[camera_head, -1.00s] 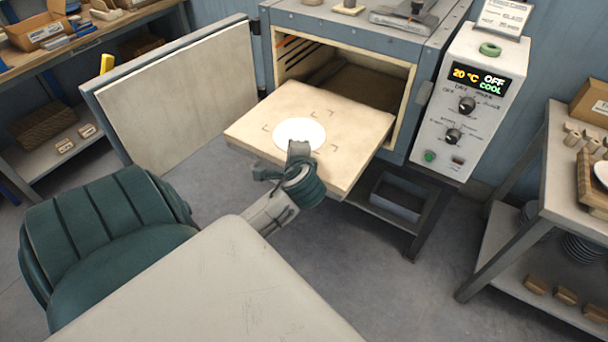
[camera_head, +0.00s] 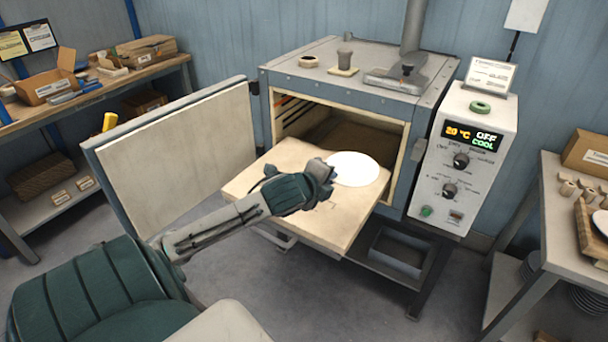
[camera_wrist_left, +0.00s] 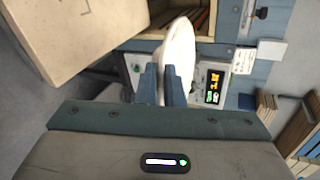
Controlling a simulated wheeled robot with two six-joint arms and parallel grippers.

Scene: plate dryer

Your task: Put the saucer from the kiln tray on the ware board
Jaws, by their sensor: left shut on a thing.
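A round white saucer (camera_head: 354,169) shows in the head view in front of the open kiln, over the right side of the kiln tray (camera_head: 262,180). My left gripper (camera_head: 325,170) is shut on the saucer's near left edge. In the left wrist view the saucer (camera_wrist_left: 180,55) stands edge-on between my left fingers (camera_wrist_left: 163,85), apart from the kiln tray (camera_wrist_left: 70,30). The ware board (camera_head: 588,232) is at the right edge of the head view, on a side table, partly cut off. My right gripper is not in view.
The kiln's open door (camera_head: 175,150) stands to the left of the tray. The control box (camera_head: 465,160) stands right of the kiln, between the kiln and the side table (camera_head: 560,200). Floor is free in front of the kiln stand.

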